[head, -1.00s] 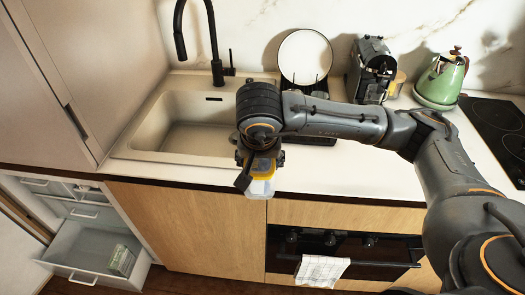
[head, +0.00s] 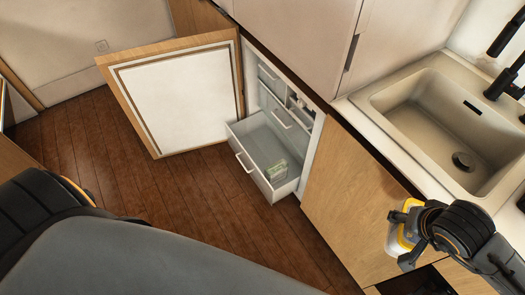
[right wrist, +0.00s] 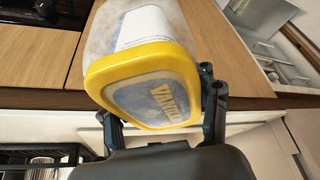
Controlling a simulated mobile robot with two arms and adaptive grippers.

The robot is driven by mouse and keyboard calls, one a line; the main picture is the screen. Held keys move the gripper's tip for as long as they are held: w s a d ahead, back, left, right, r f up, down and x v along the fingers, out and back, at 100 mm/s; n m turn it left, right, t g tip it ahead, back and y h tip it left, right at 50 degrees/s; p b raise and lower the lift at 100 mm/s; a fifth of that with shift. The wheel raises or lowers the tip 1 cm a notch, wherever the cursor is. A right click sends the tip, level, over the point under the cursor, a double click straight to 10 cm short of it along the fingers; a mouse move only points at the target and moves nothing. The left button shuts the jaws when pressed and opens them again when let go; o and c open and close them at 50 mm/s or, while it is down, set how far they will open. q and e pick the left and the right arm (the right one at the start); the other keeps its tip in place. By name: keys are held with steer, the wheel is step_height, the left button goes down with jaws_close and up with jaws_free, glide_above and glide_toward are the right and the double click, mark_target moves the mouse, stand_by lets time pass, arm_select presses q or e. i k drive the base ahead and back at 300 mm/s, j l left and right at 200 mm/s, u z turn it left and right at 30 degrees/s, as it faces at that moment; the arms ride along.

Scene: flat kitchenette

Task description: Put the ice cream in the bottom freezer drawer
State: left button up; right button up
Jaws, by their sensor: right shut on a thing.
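The ice cream (head: 393,240) is a pale tub with a yellow lid. In the head view it is in front of the wooden cabinet, below the sink counter. My right gripper (head: 404,236) is shut on it and holds it in the air. In the right wrist view the tub (right wrist: 150,75) shows its yellow-rimmed lid, between the fingers of the gripper (right wrist: 163,118). The bottom freezer drawer (head: 245,130) is pulled out, well to the left of the tub. My left gripper is out of view.
The freezer door (head: 180,95) stands wide open to the left. Upper freezer drawers (head: 272,85) are pushed in above the bottom one. The wooden cabinet front (head: 350,195) stands between tub and freezer. The wooden floor (head: 190,200) before the drawer is clear.

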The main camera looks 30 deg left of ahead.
mark_target(258, 153)
steer(key=i+j, duration=0.15)
steer(key=j, duration=0.25)
steer(key=i+j, duration=0.15)
steer(key=j, duration=0.25)
steer(key=i+j, duration=0.15)
steer(key=j, duration=0.25)
steer(key=i+j, duration=0.1)
steer(key=j, duration=0.3)
steer(key=i+j, duration=0.15)
steer(key=j, duration=0.25)
steer(key=i+j, duration=0.15)
steer(key=j, duration=0.25)
steer(key=i+j, duration=0.15)
steer(key=j, duration=0.3)
steer(key=u, duration=0.05)
